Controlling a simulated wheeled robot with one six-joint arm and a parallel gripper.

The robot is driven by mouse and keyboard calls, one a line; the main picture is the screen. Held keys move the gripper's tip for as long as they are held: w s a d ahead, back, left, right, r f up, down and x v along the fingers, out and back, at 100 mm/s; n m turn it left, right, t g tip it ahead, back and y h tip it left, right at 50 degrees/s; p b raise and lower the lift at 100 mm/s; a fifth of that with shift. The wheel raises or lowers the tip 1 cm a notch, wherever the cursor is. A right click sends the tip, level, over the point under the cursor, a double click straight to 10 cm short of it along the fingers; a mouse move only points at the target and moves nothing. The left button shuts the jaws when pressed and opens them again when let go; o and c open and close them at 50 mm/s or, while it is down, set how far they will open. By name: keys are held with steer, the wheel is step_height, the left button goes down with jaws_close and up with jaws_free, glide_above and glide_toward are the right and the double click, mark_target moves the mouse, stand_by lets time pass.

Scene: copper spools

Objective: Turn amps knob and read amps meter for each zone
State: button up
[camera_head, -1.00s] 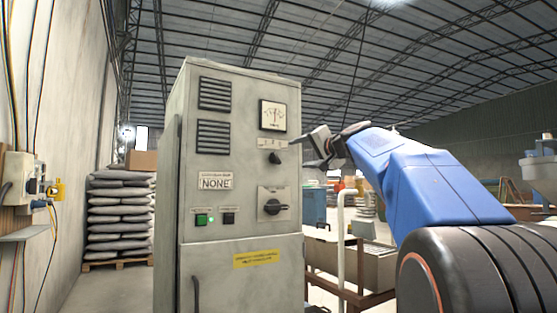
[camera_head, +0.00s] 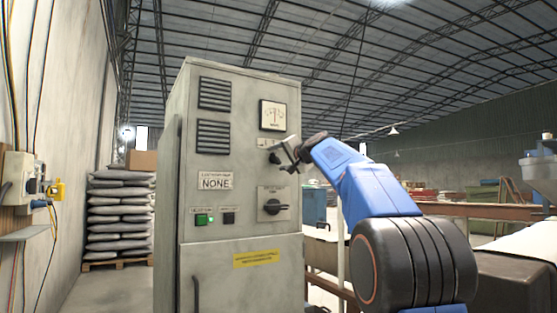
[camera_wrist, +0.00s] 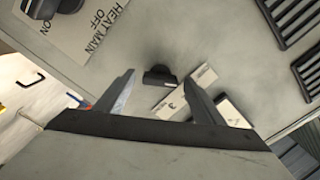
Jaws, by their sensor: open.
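The amps knob (camera_wrist: 159,78) is small and black and sits on the grey cabinet's front. In the wrist view it lies just beyond and between the fingertips of my gripper (camera_wrist: 156,84), which is open and empty. In the head view my gripper (camera_head: 285,156) is close to the cabinet face at the knob and partly hides it. The amps meter (camera_head: 272,115) is a white square dial above the knob. Its needle reading is too small to tell. The label strip between meter and knob is partly covered in the head view.
A larger heat main switch (camera_head: 272,207) sits lower on the cabinet (camera_head: 235,165). A green-lit button (camera_head: 202,219) and a black button (camera_head: 228,217) are to its left. Stacked sacks (camera_head: 120,215) stand left behind. Railings (camera_head: 470,211) and a table are at right.

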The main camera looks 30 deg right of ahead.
steer(key=shift+w, duration=0.3)
steer(key=shift+c, duration=0.5)
steer(key=c, duration=0.9)
steer(key=shift+c, duration=0.2)
steer(key=shift+m, duration=3.4)
steer(key=shift+f, duration=0.1)
